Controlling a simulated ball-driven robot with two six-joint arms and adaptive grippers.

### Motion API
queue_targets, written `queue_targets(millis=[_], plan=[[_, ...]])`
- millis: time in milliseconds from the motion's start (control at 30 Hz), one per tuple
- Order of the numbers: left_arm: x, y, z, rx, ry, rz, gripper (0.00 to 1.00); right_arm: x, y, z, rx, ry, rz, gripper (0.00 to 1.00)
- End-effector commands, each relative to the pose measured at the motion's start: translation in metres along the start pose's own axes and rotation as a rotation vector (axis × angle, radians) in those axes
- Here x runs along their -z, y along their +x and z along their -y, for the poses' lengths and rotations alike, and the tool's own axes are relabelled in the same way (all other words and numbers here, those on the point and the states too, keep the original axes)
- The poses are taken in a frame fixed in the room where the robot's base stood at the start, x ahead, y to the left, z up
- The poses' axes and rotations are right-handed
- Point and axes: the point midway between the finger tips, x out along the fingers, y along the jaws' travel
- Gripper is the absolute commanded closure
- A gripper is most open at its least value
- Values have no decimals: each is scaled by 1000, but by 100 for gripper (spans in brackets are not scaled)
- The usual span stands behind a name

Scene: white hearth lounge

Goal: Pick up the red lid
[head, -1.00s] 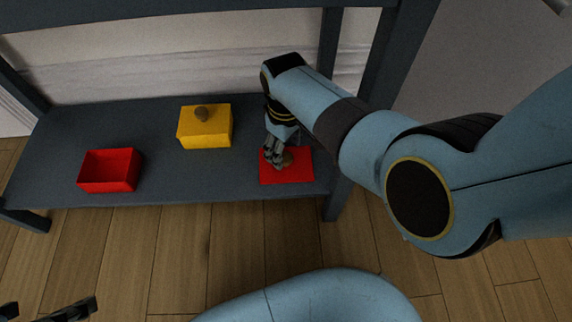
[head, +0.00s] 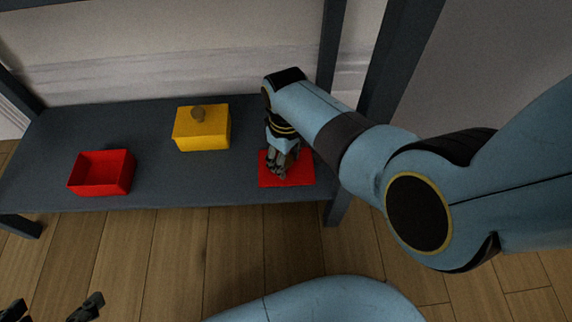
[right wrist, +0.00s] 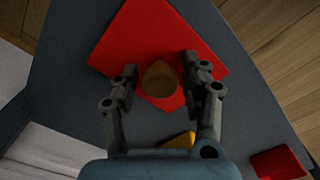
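The red lid (head: 300,178) is a flat red square lying on the dark lower shelf near its right front corner. In the right wrist view the lid (right wrist: 205,45) has a round brown knob (right wrist: 160,80) in its middle. My right gripper (head: 283,172) points down over the lid and hides the knob in the head view. In the right wrist view its fingers (right wrist: 159,88) are apart, one on each side of the knob, with narrow gaps visible. My left gripper (head: 52,310) shows at the bottom left of the head view, fingers apart, empty.
An open red box (head: 102,185) stands at the shelf's left. A yellow box with a brown knob (head: 202,130) stands in the middle. The dark shelf (head: 160,180) is clear between them.

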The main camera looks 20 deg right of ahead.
Motion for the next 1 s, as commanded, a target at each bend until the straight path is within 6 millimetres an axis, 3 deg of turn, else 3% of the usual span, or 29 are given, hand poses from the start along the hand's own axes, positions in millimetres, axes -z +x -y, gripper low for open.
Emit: queue_targets(millis=[33, 333, 767, 1000], plan=[[0, 0, 0, 0, 0, 0, 20, 0, 0, 0, 0, 0, 0, 63], [0, 0, 0, 0, 0, 1, 20, 0, 0, 0, 0, 0, 0, 100], [4, -3, 0, -1, -1, 26, 20, 0, -4, 0, -1, 0, -1, 100], [16, -19, 2, -7, -3, 139, 20, -2, -17, -2, -2, 2, -3, 100]])
